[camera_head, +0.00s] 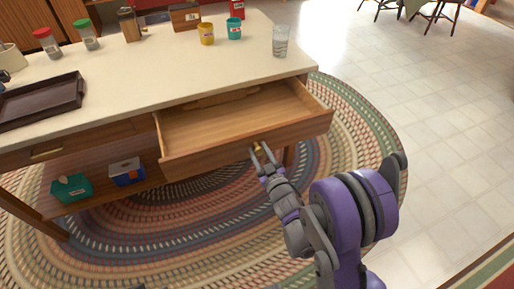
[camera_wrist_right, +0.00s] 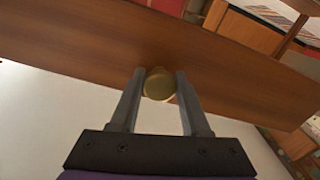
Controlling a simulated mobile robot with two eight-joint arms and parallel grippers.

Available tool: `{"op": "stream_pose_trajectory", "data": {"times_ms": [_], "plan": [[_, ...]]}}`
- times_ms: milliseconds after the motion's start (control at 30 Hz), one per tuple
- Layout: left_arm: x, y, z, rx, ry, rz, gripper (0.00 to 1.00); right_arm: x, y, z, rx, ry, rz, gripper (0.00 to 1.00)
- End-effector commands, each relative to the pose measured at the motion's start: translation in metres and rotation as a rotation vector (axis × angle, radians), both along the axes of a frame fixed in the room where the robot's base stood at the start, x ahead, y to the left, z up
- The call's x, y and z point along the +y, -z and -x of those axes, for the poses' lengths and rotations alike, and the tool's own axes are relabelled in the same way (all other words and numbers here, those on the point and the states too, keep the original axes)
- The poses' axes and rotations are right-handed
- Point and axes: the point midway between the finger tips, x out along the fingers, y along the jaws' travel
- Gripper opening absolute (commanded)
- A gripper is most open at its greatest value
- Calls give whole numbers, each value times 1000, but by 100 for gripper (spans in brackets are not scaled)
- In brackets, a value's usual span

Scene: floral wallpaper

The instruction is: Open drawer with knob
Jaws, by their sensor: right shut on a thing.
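A wooden drawer (camera_head: 246,137) stands pulled out from the right side of a cream-topped table, and its inside shows. A long brown item (camera_head: 215,99) lies at the back of it. A brass knob (camera_head: 257,148) is on the drawer front. My right gripper (camera_head: 262,155) is at the knob. In the right wrist view the knob (camera_wrist_right: 159,84) sits between the two fingers of the right gripper (camera_wrist_right: 160,92), with the drawer front (camera_wrist_right: 90,50) behind. The gripper is shut on the knob. My left gripper is not seen.
The cream tabletop (camera_head: 130,75) holds a dark tray (camera_head: 40,102), jars, cups and a clear glass (camera_head: 280,41) near its right end. A closed drawer (camera_head: 60,149) is at the left. A teal box (camera_head: 71,187) and a blue box (camera_head: 126,172) sit on the lower shelf. Open floor lies right.

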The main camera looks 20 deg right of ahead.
Motion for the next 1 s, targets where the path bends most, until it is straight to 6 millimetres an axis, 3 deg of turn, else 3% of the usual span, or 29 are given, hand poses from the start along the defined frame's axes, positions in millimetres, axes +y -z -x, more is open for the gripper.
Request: {"op": "stream_pose_trajectory", "data": {"times_ms": [300,333,500,800,1000], "plan": [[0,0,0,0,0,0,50,0,0,1,-1,0,0,0],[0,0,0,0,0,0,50,0,0,1,-1,0,0,50],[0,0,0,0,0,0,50,0,0,0,0,0,0,76],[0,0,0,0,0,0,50,0,0,2,0,0,0,76],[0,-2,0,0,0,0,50,-1,0,27,0,0,1,76]]}}
